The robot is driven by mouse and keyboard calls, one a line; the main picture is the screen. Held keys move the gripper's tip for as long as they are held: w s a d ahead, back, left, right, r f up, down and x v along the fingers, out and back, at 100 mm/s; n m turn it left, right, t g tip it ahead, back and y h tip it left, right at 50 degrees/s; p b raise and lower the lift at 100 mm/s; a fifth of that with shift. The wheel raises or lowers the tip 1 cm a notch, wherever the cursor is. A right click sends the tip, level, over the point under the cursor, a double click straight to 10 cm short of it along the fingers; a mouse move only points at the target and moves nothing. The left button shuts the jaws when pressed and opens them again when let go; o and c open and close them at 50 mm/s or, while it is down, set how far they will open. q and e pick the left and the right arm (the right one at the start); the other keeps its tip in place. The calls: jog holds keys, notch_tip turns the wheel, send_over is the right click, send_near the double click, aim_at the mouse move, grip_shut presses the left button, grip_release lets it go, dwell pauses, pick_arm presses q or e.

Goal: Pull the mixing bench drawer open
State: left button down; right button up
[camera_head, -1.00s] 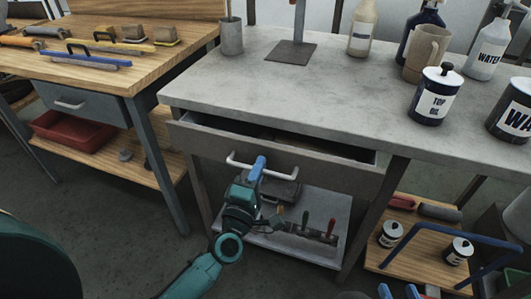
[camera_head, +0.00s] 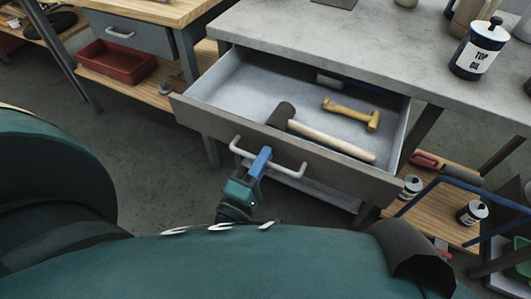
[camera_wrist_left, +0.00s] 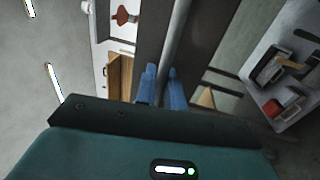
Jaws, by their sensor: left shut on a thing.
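The mixing bench drawer (camera_head: 215,122) stands well out from under the grey bench top (camera_head: 300,40). Inside it lie a mallet with a dark head and pale handle (camera_head: 330,140), a yellow tool (camera_head: 352,113) and a partly hidden item at the back. My left gripper (camera_head: 262,160) is shut on the middle of the light bar handle (camera_head: 290,170) on the drawer front. In the left wrist view, the blue fingers (camera_wrist_left: 160,86) sit on both sides of the handle bar (camera_wrist_left: 178,35). My right gripper does not show.
A wooden bench with its own closed drawer (camera_head: 125,38) and a red tray (camera_head: 115,62) stands at the left. A can labelled TOP OIL (camera_head: 478,50) is on the bench top. A low wooden shelf (camera_head: 435,215) with cans and a blue bar is at the right.

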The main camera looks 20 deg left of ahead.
pick_arm(q)
jog(key=shift+s, duration=0.1)
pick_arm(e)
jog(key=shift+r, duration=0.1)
pick_arm(q)
jog(key=c, duration=1.6)
grip_release()
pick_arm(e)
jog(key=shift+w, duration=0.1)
